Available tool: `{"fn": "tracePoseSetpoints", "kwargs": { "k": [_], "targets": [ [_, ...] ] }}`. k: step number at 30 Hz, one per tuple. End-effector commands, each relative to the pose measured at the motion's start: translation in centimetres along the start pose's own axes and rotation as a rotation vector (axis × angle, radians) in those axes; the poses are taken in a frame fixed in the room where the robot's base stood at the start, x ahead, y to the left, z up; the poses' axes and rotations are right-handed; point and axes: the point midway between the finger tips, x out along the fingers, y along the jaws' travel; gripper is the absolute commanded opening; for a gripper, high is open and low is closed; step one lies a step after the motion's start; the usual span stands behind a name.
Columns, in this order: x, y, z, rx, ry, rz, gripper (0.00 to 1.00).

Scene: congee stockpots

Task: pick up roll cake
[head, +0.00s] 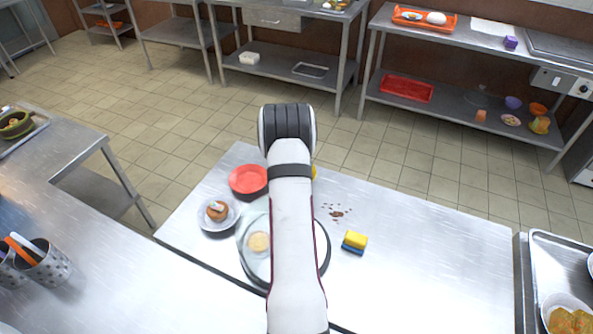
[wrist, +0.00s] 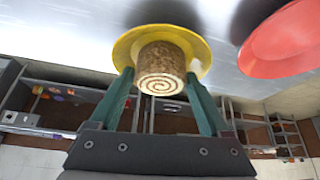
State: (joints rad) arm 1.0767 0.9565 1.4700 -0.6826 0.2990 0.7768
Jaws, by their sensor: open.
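The roll cake (wrist: 160,60), brown outside with a pale spiral end face, stands on a yellow plate (wrist: 203,48) in the wrist view. My gripper (wrist: 160,76) is open, with one green finger on each side of the cake. The fingertips are near its sides; I cannot tell if they touch it. In the head view my arm hides the cake, the gripper's fingers and nearly all of the plate; a yellow sliver (head: 314,171) shows beside the arm.
A red dish (head: 248,182) is close left of the arm, also in the wrist view (wrist: 285,40). A plate with a bun (head: 217,211), a round glassy item (head: 252,268) and a sponge (head: 354,242) are nearby. The table's right part is clear.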

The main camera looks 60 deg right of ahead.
Motion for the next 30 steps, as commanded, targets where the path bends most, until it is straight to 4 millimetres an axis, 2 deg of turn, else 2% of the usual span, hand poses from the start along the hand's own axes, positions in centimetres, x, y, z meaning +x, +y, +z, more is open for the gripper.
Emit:
{"fn": "tracePoseSetpoints", "kwargs": {
  "k": [2, 8, 18, 26, 30],
  "targets": [
    [0.6, 0.0, 0.0, 0.000, 0.000, 0.000, 0.81],
    [0.6, 0.0, 0.0, 0.000, 0.000, 0.000, 0.79],
    [0.6, 0.0, 0.0, 0.000, 0.000, 0.000, 0.18],
    [0.4, 0.0, -0.1, 0.000, 0.001, -0.001, 0.17],
    [-0.7, 0.0, -0.8, 0.002, 0.003, 0.000, 0.17]
  ]
}}
